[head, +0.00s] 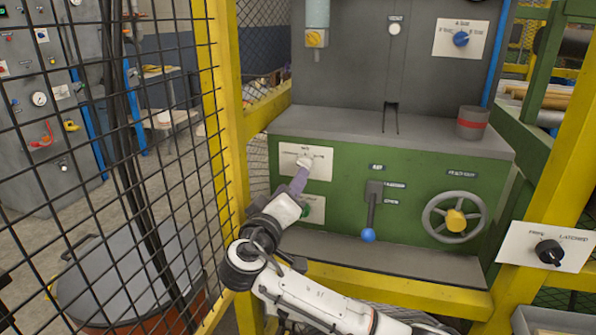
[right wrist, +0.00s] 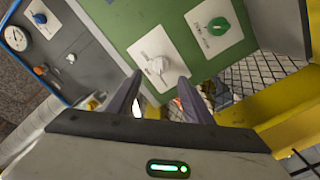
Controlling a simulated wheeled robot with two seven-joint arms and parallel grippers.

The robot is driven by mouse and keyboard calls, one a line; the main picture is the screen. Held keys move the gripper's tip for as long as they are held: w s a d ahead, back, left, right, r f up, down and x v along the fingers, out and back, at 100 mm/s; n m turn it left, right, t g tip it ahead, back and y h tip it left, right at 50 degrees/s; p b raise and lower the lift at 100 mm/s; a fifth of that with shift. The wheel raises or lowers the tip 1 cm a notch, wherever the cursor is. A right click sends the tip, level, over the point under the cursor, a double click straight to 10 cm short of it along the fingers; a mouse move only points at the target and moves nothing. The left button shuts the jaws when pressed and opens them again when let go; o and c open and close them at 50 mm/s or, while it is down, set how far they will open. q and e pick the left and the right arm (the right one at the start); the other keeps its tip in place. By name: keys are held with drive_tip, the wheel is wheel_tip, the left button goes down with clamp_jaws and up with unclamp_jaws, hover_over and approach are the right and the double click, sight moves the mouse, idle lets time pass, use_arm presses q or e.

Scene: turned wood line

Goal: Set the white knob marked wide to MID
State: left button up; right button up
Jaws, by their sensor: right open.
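The white knob (head: 305,161) sits on a white label plate (head: 288,158) at the upper left of the green cabinet front. The plate's lettering is too small to read for sure. In the right wrist view the knob (right wrist: 157,66) shows just beyond my fingertips, roughly centred between them. My right gripper (head: 299,180) reaches up to the knob from below. In the right wrist view its jaws (right wrist: 157,85) are apart with nothing held between them. I cannot tell whether a finger touches the knob. My left gripper is not in view.
A green knob (right wrist: 218,27) on its own plate is close by, partly behind my arm in the head view. A blue-tipped lever (head: 369,222) and a handwheel (head: 454,217) are further right. A yellow post (head: 229,120) with black mesh stands close on the left.

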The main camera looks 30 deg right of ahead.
drive_tip(key=x, duration=0.8)
drive_tip(key=shift+c, duration=0.3)
drive_tip(key=shift+f, duration=0.1)
drive_tip(key=c, duration=1)
